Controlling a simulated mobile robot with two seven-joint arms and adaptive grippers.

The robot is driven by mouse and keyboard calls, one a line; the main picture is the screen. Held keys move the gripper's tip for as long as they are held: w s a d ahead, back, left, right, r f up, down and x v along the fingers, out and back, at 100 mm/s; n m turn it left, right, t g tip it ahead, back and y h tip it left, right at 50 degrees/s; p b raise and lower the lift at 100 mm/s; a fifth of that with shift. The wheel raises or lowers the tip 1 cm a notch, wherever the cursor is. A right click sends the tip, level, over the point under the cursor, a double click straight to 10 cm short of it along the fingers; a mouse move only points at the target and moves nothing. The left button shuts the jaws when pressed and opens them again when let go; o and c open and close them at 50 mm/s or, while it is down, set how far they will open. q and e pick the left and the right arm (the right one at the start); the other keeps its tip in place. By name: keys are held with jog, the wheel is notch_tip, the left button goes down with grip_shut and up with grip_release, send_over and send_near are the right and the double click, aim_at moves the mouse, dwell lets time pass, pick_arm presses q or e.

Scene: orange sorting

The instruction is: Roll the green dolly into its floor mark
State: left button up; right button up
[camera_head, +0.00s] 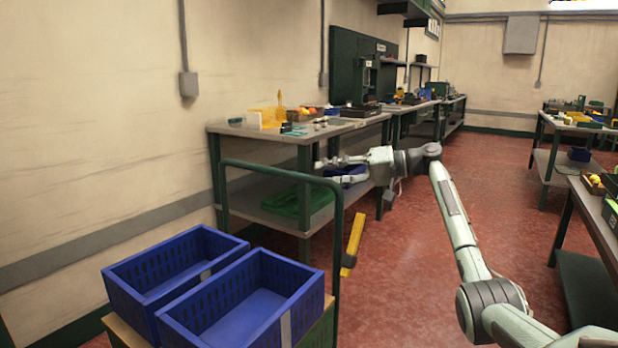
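The green dolly (338,260) stands at the lower left, with its tall tube handle upright on the far side. Two blue crates, a near one (255,318) and a far one (150,262), sit side by side on it and look empty. My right gripper (321,171) is open, its two fingers spread and pointing left at the top right corner of the handle. I cannot tell whether it touches the tube. My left gripper is out of view. A yellow strip (353,240) shows just right of the handle; I cannot tell if it belongs to a floor mark.
A workbench (262,131) with fruit and small items stands along the left wall behind the handle. Green material (290,203) lies on its lower shelf. Another bench (600,208) is at the right. The red floor (420,290) between them is clear.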

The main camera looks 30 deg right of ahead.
jog(key=shift+v, duration=2.15)
